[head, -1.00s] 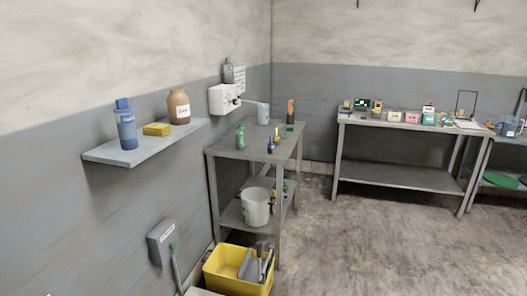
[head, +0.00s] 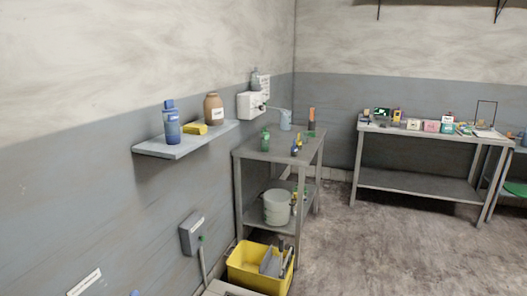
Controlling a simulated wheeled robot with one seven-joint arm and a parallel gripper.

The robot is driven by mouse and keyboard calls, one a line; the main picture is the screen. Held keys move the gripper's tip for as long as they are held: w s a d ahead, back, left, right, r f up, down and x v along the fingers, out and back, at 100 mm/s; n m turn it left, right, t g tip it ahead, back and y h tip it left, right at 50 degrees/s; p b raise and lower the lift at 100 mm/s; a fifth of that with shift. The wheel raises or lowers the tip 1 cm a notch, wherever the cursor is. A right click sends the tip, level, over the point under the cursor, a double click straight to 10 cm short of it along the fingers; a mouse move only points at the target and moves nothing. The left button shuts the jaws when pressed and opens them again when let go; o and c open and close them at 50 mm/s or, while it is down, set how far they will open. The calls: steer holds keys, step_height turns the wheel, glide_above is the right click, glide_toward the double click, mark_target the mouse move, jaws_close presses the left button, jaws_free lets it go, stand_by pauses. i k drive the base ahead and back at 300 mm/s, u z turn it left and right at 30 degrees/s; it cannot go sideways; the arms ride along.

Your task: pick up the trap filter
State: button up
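I cannot make out a trap filter among the things in the head view; many items are too small to tell. My gripper is not in the head view.
A wall shelf (head: 178,152) holds a blue bottle (head: 172,126), a yellow sponge-like block (head: 204,129) and a brown jar (head: 213,109). A long table (head: 400,134) with small boxes stands at the back right. The floor (head: 375,250) between is clear.

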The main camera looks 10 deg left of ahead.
mark_target(294, 150)
steer(key=u, duration=0.35)
steer(key=i, duration=1)
steer(key=z, duration=0.6)
steer(key=i, duration=2.25)
steer(key=u, duration=3.25)
